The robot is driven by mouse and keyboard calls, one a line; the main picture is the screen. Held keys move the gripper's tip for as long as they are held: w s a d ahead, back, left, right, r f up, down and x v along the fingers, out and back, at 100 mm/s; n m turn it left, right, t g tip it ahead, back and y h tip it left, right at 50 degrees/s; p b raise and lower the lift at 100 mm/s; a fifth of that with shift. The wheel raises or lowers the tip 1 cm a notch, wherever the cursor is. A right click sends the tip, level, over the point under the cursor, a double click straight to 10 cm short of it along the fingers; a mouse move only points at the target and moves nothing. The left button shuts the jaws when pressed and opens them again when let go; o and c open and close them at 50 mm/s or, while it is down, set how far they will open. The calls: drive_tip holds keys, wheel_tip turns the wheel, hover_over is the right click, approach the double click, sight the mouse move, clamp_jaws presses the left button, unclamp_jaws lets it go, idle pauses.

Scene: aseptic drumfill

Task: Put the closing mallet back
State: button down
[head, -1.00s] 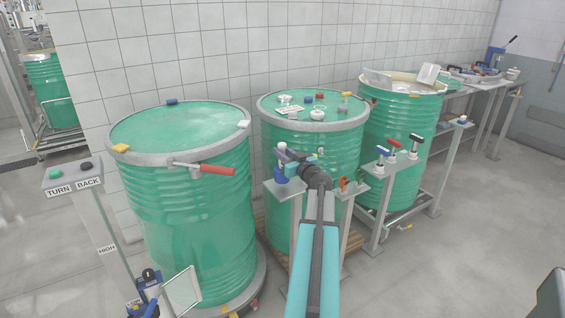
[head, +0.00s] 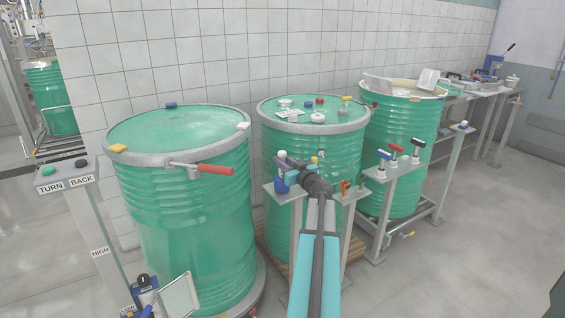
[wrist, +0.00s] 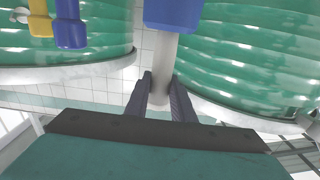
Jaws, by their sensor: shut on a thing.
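My gripper (head: 284,160) is shut on the closing mallet, in front of the middle drum. The mallet's pale handle shows between the fingers (wrist: 163,95) in the wrist view, with its blue head (wrist: 173,12) at the top of that picture. In the head view the blue head (head: 282,184) hangs below the fingers, at a small grey stand plate (head: 271,193). I cannot tell whether it touches the plate.
A closed green drum (head: 180,215) with a red-handled clamp lever (head: 215,170) stands left. The middle drum (head: 315,150) has small parts on its lid. An open drum (head: 400,150) stands right. T-handled tools (head: 396,152) stand on a post plate. Floor at right is clear.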

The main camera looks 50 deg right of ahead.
drive_tip(key=c, duration=1.5)
unclamp_jaws()
drive_tip(key=shift+f, duration=0.1)
drive_tip(key=shift+s+a, duration=0.1)
drive_tip(key=shift+s, duration=0.1)
drive_tip(key=shift+v, duration=5.85)
drive_tip(key=shift+s, duration=0.1)
